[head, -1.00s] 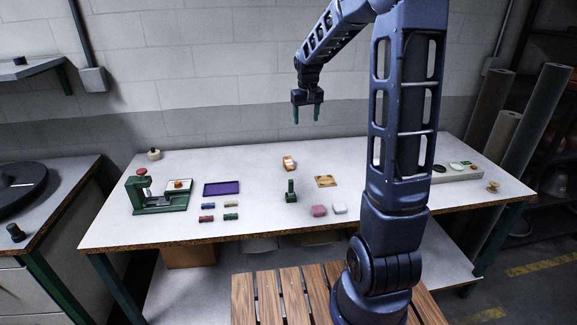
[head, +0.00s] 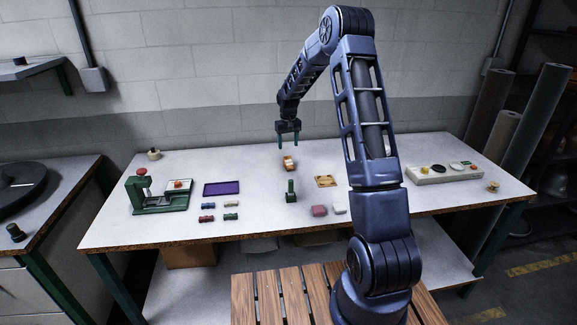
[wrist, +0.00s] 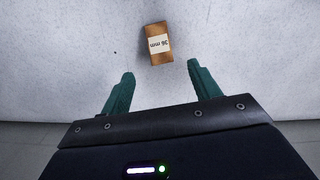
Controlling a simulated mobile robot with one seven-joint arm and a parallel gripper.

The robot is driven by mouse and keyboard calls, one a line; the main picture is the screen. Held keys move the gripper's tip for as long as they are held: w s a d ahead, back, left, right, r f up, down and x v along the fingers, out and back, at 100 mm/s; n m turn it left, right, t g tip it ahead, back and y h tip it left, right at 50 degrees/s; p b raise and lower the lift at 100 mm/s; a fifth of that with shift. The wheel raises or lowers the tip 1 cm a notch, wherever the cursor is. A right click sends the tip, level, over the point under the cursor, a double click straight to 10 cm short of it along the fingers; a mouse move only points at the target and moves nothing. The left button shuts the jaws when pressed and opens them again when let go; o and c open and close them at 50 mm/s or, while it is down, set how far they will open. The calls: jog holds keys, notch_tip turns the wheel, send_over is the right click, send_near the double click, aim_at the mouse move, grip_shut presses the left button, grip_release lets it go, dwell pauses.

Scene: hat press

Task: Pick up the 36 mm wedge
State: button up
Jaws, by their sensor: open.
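The 36 mm wedge (head: 289,163) is a small orange-brown block with a white label, lying on the white table near its middle. In the wrist view the wedge (wrist: 157,43) shows its label reading "36 mm", upside down, at the top centre. My gripper (head: 288,142) is above the table, just above the wedge in the head view. Its two green fingers are spread apart with nothing between them, as the wrist view (wrist: 158,88) also shows. The wedge lies beyond the fingertips there, not touching them.
A green upright tool (head: 291,191) stands in front of the wedge. A wooden plate (head: 325,181) lies to its right. Pink (head: 319,211) and white (head: 339,208) blocks sit near the front edge. A green press (head: 150,197), a purple tray (head: 222,188) and several small coloured blocks are left.

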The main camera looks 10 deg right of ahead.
aim_at(288, 160)
notch_tip(288, 160, down, 10)
jog(key=shift+s+f, duration=0.15)
jog(key=shift+f, duration=0.1)
jog(key=c, duration=1.1)
